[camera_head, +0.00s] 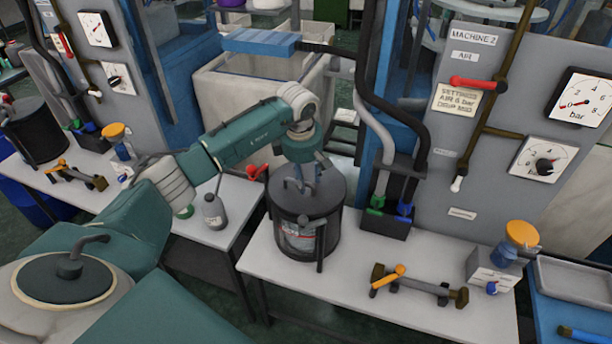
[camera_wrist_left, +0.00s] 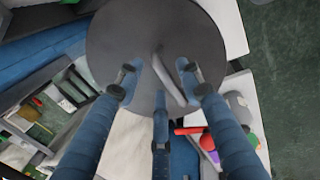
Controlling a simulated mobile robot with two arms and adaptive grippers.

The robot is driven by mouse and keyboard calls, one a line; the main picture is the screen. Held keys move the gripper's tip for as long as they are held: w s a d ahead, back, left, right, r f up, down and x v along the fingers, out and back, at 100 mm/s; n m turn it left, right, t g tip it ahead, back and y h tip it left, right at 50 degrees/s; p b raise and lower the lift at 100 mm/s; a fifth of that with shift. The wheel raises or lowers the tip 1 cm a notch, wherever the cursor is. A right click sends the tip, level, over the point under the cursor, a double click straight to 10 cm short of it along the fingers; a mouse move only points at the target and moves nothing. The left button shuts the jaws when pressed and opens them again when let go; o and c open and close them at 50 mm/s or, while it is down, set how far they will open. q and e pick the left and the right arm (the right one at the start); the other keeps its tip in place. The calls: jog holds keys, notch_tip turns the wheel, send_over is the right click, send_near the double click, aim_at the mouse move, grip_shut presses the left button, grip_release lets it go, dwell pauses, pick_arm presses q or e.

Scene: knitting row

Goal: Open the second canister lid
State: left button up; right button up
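A dark grey canister (camera_head: 290,240) with a clear window stands on the white table at machine 2. Its round lid (camera_head: 330,201) lies flat on top, and it fills the upper part of the left wrist view (camera_wrist_left: 120,38). A bent grey handle (camera_wrist_left: 172,84) rises from the lid. My left gripper (camera_head: 304,186) is directly above the lid, pointing down. In the left wrist view its three fingers (camera_wrist_left: 158,78) are spread around the handle, with gaps between them. Whether a finger touches the handle I cannot tell. My right gripper is not in view.
A dark canister (camera_head: 35,130) stands on the table at left. A grey bottle (camera_head: 214,212) and red handle (camera_head: 257,172) are near my arm. Hoses reach a connector block (camera_head: 388,216) right of the near canister.

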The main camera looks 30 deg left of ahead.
pick_arm(q)
grip_shut()
jog(key=shift+r, duration=0.1)
